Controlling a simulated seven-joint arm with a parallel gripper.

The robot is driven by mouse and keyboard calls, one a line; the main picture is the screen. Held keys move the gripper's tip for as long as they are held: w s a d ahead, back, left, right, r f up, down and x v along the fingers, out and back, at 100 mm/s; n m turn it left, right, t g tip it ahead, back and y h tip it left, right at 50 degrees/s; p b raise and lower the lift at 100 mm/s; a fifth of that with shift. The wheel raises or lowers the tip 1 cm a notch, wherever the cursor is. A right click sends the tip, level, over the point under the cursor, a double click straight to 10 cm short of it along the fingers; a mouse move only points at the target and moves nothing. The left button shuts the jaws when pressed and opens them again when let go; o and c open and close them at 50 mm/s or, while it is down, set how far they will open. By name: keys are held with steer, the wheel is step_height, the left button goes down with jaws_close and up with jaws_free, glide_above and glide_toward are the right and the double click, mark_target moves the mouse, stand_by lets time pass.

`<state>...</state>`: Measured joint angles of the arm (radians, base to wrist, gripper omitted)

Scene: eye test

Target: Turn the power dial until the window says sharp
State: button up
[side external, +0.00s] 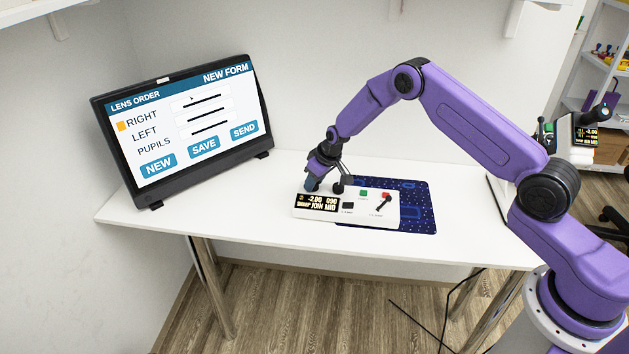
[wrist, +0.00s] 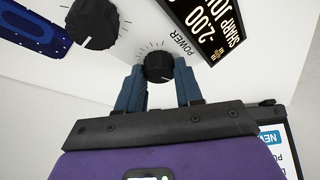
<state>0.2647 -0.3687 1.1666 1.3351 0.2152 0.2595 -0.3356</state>
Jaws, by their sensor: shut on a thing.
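The power dial (wrist: 158,66) is a small black knob with a white mark, beside the printed word POWER in the wrist view. My gripper (wrist: 159,72) has its two blue fingers closed on either side of this dial. In the side external view my gripper (side external: 322,186) reaches down at the back of the white control box (side external: 372,220), and the dial itself is hidden or too small to pick out. The window (wrist: 214,28) is partly cut off in the wrist view.
A larger black knob (wrist: 92,23) sits close to the power dial. The box also has a green button (side external: 363,193), a red part (side external: 386,195) and a black lever (side external: 383,204). A dark blue mat (side external: 420,205) lies under it. A monitor (side external: 185,128) stands at the left.

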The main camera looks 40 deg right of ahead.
mark_target(335, 197)
steer(key=shift+n+y, duration=0.3)
steer(key=shift+n, duration=0.2)
steer(key=o, duration=1)
steer(key=shift+o, duration=0.2)
steer(key=shift+r, duration=0.1)
steer(key=v, duration=1.7)
steer(key=shift+s+r, duration=0.1)
